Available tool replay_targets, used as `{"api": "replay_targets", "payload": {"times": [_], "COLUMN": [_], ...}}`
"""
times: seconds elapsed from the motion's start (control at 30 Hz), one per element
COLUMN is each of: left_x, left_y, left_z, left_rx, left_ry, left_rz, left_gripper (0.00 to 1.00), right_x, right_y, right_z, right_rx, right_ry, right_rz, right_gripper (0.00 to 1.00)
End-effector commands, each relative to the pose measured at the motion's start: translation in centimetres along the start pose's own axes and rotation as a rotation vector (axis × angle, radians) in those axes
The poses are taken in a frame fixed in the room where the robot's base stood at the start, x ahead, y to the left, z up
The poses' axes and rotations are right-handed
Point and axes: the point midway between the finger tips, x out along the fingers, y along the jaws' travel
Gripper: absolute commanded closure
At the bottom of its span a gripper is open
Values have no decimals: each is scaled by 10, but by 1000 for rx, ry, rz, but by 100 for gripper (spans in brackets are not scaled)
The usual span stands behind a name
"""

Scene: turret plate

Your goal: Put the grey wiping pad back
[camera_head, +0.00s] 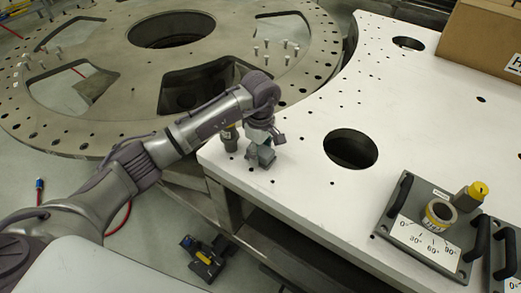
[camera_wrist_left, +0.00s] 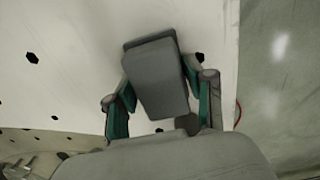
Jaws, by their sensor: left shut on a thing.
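The grey wiping pad (camera_head: 262,159) is a small grey block at the near left corner of the white table. My left gripper (camera_head: 263,143) is above it and shut on it. In the left wrist view the pad (camera_wrist_left: 158,80) sits between the two green-lined fingers of the gripper (camera_wrist_left: 161,108), tilted a little, with the white surface behind it. I cannot tell whether the pad touches the table. My right gripper is not in view.
A dark cylinder (camera_head: 230,138) with a yellow band stands just left of the gripper. The white table (camera_head: 300,185) has a large round hole (camera_head: 350,149) to the right. An angle-marked plate (camera_head: 425,232) and a cardboard box (camera_head: 485,38) are further right. The turret ring (camera_head: 110,75) lies left.

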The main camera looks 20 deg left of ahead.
Motion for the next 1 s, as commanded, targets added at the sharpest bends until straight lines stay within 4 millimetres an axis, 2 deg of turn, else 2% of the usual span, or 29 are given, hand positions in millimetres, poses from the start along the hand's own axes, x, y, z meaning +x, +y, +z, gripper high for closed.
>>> {"api": "replay_targets", "payload": {"times": [0.17,0.2,0.33,0.77,0.87,1.0], "left_x": [4,4,3,-3,-15,-44], "left_y": [0,0,0,0,1,2], "left_z": [0,0,0,0,0,-1], "left_rx": [0,0,0,0,1,1], "left_ry": [1,1,0,-1,1,2], "left_rz": [1,1,0,1,5,7], "left_gripper": [79,45,23,21,21,21], "right_x": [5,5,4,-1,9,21], "right_y": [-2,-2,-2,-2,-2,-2], "right_z": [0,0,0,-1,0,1], "right_rx": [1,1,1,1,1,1], "right_ry": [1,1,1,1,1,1], "right_rz": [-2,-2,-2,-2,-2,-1], "right_gripper": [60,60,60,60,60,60]}}
